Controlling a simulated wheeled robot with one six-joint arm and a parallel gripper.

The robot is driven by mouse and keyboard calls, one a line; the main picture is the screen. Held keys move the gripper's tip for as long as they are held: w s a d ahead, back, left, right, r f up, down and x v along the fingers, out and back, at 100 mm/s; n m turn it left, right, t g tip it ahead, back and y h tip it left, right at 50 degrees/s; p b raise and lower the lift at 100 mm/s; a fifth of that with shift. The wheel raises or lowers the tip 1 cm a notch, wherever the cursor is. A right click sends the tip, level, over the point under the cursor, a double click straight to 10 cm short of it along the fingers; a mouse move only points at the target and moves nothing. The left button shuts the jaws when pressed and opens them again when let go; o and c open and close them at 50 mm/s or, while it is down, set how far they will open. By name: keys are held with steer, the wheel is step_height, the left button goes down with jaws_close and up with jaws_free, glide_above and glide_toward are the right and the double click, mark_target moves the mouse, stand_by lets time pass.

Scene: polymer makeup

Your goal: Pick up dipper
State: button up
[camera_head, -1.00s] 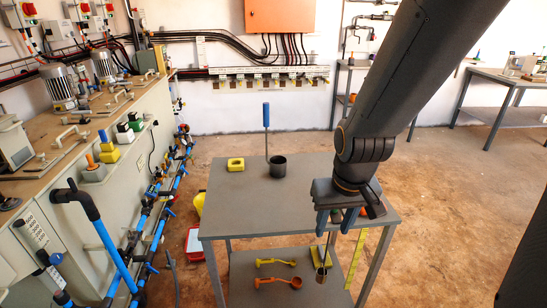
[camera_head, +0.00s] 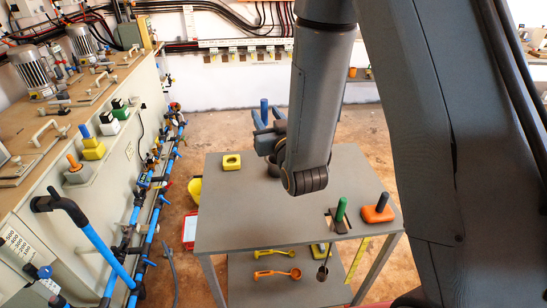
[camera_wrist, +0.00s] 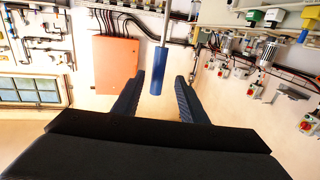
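A tool with a blue handle (camera_head: 264,108) stands upright in a dark cup (camera_head: 271,168) on the table. Its lower end is hidden, so I cannot tell whether it is the dipper. My gripper (camera_head: 267,120) is open at the handle's height. In the wrist view the blue handle (camera_wrist: 157,80) lies between my spread fingers (camera_wrist: 157,84), with a gap on both sides. A green-handled tool (camera_head: 341,208) stands in a hole at the table's front right, and a small metal cup (camera_head: 322,273) hangs below it.
A yellow block (camera_head: 232,162) sits left of the dark cup. An orange block (camera_head: 379,213) sits at the table's right corner. Yellow (camera_head: 268,254) and orange (camera_head: 276,272) ladles lie on the lower shelf. Machines and blue pipes (camera_head: 110,250) line the left. The table's left front is clear.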

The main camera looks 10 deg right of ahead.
steer(key=w+a+p, duration=0.1)
steer(key=w+p, duration=0.2)
steer(key=w, duration=0.4)
steer(key=shift+w+r, duration=0.35)
steer(key=shift+a, duration=0.1)
jaws_close()
